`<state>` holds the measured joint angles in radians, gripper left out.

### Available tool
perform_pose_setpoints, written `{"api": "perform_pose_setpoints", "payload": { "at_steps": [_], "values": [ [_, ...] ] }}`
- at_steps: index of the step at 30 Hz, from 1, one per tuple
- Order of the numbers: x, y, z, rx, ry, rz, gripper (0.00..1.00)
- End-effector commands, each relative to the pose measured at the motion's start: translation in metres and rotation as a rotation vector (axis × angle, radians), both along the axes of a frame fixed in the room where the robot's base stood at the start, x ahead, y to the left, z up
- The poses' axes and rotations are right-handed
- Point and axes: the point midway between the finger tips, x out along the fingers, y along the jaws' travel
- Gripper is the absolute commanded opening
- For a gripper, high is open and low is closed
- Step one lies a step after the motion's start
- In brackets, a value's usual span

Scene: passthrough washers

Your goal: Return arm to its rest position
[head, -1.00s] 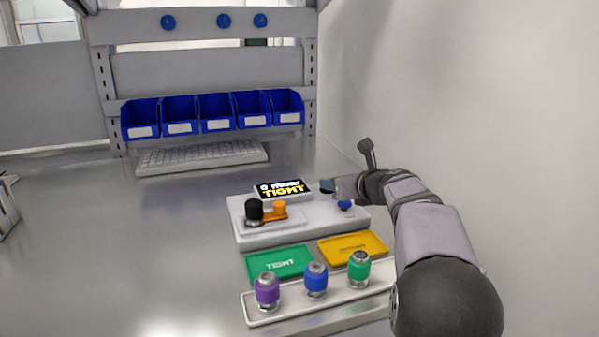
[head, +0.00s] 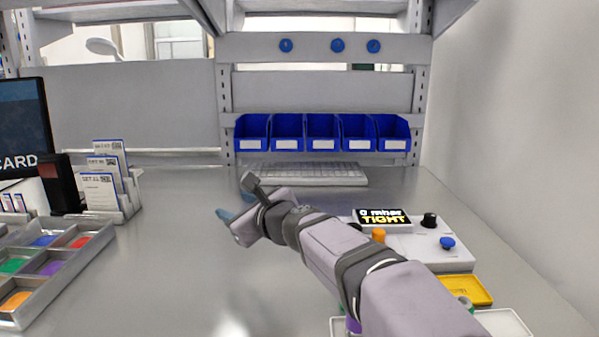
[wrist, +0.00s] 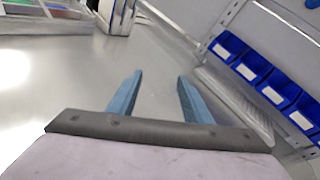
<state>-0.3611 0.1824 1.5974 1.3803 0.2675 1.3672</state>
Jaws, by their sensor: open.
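My gripper (head: 222,214) is raised over the bare middle of the table, left of the test device. In the wrist view my gripper (wrist: 158,97) has its two blue fingers spread apart with nothing between them. The test device (head: 455,253) stands on the right, and its small screen (head: 383,219) reads "TIGHT". It has a black knob (head: 429,220), an orange part (head: 378,235) and a blue knob (head: 447,242). My arm hides part of the device and most of the area in front of it.
A yellow tray (head: 468,291) and a pale tray (head: 505,322) lie at the right front. A keyboard (head: 305,174) and blue bins (head: 322,132) stand at the back. A compartment tray (head: 62,272), card holder (head: 132,190) and monitor (head: 25,120) are at left. The table (head: 180,260) between is clear.

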Motion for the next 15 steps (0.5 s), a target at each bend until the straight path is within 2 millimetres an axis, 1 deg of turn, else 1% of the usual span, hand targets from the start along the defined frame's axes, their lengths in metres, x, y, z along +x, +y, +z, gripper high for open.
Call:
{"api": "perform_pose_setpoints", "payload": {
  "at_steps": [1,2,3,5,6,8,9,12,15],
  "values": [
    [-0.021,0.036,0.004,-0.010,-0.019,0.061,0.45],
    [-0.031,0.054,0.005,-0.016,-0.031,0.089,0.45],
    [-0.047,0.077,0.008,-0.025,-0.046,0.129,0.45],
    [-0.072,0.109,0.011,-0.037,-0.069,0.186,0.45],
    [-0.090,0.130,0.013,-0.044,-0.084,0.226,0.45],
    [-0.116,0.158,0.016,-0.054,-0.107,0.279,0.45],
    [-0.132,0.173,0.017,-0.059,-0.120,0.311,0.45],
    [-0.168,0.204,0.021,-0.070,-0.148,0.376,0.45],
    [-0.198,0.225,0.023,-0.077,-0.170,0.427,0.45]
  ]
}}
